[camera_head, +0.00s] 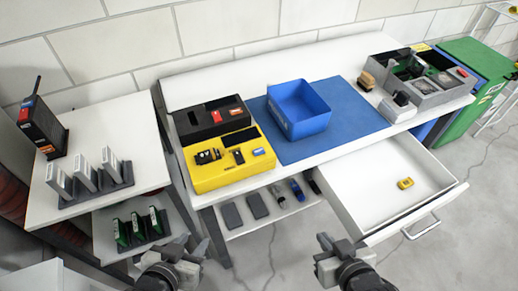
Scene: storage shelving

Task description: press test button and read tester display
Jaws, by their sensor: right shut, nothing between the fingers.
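No test button or display can be made out with certainty at this size. A black upright device (40,125) with a red part on top and a small coloured label stands on the left white table. A small yellow device (405,183) lies in the open drawer. The yellow case (222,172) on the workbench holds small black, orange and blue items. My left gripper (192,242) is at the bottom, in front of the lower shelves, with its fingers apart and empty. My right gripper (326,243) is shut and empty, below the drawer's left side. Both are apart from these things.
A blue bin (299,109) stands on a blue mat (345,119). A grey divided box (441,91) is at the right. The open drawer (362,205) juts forward. Slotted racks (98,190) stand at the left. Dark items lie on the lower shelf (243,228).

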